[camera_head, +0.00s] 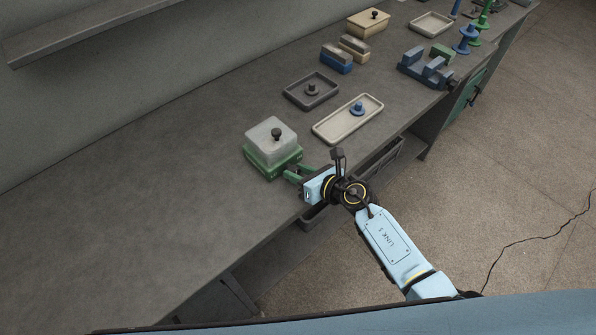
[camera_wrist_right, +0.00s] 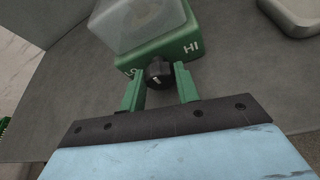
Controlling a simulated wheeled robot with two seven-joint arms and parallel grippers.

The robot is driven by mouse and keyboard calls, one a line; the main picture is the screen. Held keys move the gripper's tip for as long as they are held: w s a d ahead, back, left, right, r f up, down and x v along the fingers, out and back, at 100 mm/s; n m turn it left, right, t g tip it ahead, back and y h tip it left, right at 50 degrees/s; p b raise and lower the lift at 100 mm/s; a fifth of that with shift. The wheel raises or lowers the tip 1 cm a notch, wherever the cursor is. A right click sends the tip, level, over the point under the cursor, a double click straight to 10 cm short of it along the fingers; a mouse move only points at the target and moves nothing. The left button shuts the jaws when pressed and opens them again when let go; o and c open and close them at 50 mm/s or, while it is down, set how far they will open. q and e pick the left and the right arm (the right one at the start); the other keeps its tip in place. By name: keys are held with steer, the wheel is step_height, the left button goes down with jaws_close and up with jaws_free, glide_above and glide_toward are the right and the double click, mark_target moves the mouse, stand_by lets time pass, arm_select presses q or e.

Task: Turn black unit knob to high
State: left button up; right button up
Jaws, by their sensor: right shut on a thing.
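A green unit (camera_head: 272,160) with a clear, cloudy cover (camera_head: 270,137) stands near the front edge of the table. In the head view my right gripper (camera_head: 293,174) hides the dial. My left gripper is not in view.
A dark tray (camera_head: 291,99) and a cream tray (camera_head: 335,130) with a blue knobbed piece lie behind and right of the unit. Blue and tan blocks and a blue fixture (camera_head: 424,72) stand farther back. The table left of the unit is clear.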

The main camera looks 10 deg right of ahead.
steer(key=shift+m, duration=0.4)
steer(key=o, duration=1)
steer(key=shift+c, duration=0.2)
steer(key=p+v, duration=0.2)
steer(key=v, duration=1.1)
steer(key=shift+d, duration=0.3)
